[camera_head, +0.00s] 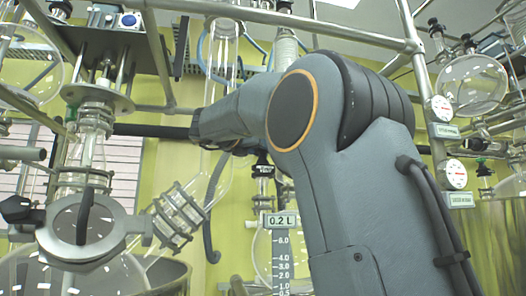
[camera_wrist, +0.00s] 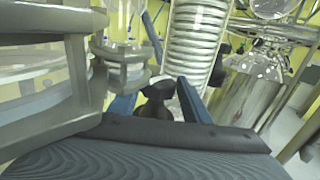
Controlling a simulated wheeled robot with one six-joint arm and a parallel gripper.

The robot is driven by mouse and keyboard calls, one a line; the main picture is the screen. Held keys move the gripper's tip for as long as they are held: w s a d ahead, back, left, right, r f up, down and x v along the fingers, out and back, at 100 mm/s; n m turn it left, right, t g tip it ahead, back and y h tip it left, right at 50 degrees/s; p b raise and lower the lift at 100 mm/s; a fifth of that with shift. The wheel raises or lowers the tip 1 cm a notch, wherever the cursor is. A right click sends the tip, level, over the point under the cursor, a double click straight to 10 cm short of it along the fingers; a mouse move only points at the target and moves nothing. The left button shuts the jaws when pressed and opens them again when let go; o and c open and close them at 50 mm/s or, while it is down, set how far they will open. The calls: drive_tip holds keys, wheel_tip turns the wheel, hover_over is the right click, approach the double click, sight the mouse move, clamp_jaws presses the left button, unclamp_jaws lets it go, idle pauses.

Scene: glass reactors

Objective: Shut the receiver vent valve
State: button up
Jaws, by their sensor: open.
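My gripper (camera_wrist: 157,98) shows in the wrist view as two blue fingers, set apart. A dark knob or handle (camera_wrist: 157,92) stands in the gap between them; I cannot tell whether either finger touches it. It may be the receiver vent valve, but no label on it is readable. In the head view my arm hides the gripper. A graduated receiver marked 0.2 L (camera_head: 283,258) stands left of my arm there, with a small black-topped fitting (camera_head: 262,171) above it.
In the wrist view, a clamped glass flange (camera_wrist: 122,68) is close on the left, and a glass coil (camera_wrist: 198,40) rises behind the fingers. A shiny metal vessel (camera_wrist: 248,88) is at right. In the head view, metal rails and two gauges (camera_head: 441,108) (camera_head: 456,174) flank my arm.

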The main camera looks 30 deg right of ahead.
drive_tip(key=v, duration=0.1)
drive_tip(key=b+v, duration=0.1)
drive_tip(key=v, duration=0.1)
drive_tip(key=shift+w+a+r, duration=0.15)
drive_tip(key=shift+w+a, duration=0.05)
drive_tip(key=shift+w, duration=0.05)
drive_tip(key=b+v, duration=0.1)
drive_tip(key=v, duration=0.4)
drive_tip(key=shift+s+d+b, duration=0.1)
drive_tip(key=shift+d+b, duration=0.05)
drive_tip(key=shift+b, duration=0.2)
